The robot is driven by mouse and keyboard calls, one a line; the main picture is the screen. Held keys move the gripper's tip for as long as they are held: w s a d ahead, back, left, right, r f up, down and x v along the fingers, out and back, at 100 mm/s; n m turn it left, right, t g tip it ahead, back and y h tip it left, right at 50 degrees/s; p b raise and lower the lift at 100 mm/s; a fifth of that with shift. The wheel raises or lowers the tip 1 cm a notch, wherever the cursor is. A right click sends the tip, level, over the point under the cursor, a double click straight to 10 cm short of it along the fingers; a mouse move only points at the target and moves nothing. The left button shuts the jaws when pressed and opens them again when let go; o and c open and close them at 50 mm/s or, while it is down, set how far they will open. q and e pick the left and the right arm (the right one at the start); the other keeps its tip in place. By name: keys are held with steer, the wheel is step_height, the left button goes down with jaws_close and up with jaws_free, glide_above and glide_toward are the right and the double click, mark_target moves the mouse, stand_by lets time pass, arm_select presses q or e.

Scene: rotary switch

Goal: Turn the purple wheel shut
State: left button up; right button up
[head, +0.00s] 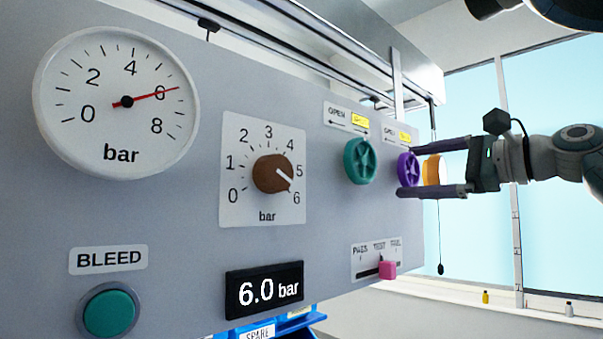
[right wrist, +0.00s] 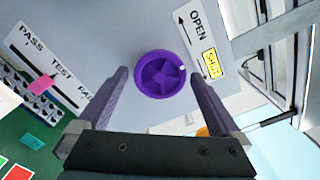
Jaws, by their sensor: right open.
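The purple wheel (head: 408,169) is mounted on the grey panel, right of a green wheel (head: 361,161). In the right wrist view the purple wheel (right wrist: 160,85) is seen face-on, with a small white mark at its upper right rim. My right gripper (head: 399,171) reaches in from the right, open, with one finger above and one below the purple wheel. In the right wrist view its fingers (right wrist: 159,75) stand either side of the wheel with gaps; contact does not show. A label with OPEN, an arrow and a yellow SHUT tag (right wrist: 211,63) is beside the wheel. My left gripper is not in view.
An orange round part (head: 433,170) shows between my right fingers, beyond the purple wheel. A pink slider (head: 387,269) sits below on the panel. The round gauge (head: 117,103) points near 6, the brown knob (head: 272,174) between 5 and 6, and the display (head: 264,290) reads 6.0 bar.

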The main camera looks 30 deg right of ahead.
steer(key=shift+s, duration=0.15)
steer(key=b+v, duration=0.8)
steer(key=v, duration=0.1)
steer(key=shift+s+d, duration=0.15)
steer(key=shift+s, duration=0.2)
